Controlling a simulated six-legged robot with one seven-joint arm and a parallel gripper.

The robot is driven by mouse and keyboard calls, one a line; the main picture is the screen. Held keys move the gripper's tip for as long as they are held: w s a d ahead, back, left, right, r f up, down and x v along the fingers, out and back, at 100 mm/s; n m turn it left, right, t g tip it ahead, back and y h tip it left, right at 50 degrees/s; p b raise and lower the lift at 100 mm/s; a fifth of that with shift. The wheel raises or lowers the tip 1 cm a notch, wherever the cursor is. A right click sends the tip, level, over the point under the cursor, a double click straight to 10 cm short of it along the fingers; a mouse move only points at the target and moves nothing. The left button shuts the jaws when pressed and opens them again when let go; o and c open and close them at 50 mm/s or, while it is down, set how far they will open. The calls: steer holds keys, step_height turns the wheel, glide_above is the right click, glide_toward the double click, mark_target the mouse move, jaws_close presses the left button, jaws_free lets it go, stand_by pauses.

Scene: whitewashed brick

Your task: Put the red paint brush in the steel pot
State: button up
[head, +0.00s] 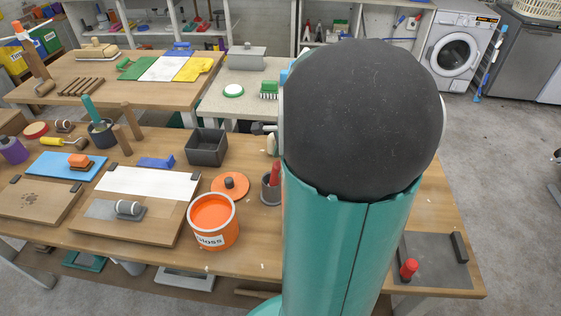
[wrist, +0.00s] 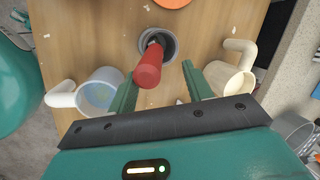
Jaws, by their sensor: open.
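The steel pot (head: 266,194) stands on the near bench, partly hidden by my arm in the head view. The red paint brush (head: 275,173) stands in it with its handle sticking up. In the wrist view the grey round rim of the pot (wrist: 172,47) is at top centre. The brush's red handle (wrist: 148,67) rises out of it towards the camera; its lower end is inside the pot and mostly hidden. My gripper (wrist: 159,76) is open, with one teal finger on each side of the handle, apart from it. My arm hides the gripper in the head view.
An orange paint tin (head: 212,222) and an orange lid (head: 230,186) are left of the pot. In the wrist view a whitish mug (wrist: 98,91) and a cream mug (wrist: 229,80) flank the fingers. A dark grey tray (head: 206,147) stands farther back.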

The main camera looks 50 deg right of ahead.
steer(key=v, duration=1.3)
steer(key=s+a+n+t, duration=0.2)
steer(key=s+a+n, duration=0.1)
steer(key=a+n, duration=2.1)
steer(key=a, duration=0.3)
steer(key=shift+s+a, duration=0.25)
steer(key=shift+a, duration=0.15)
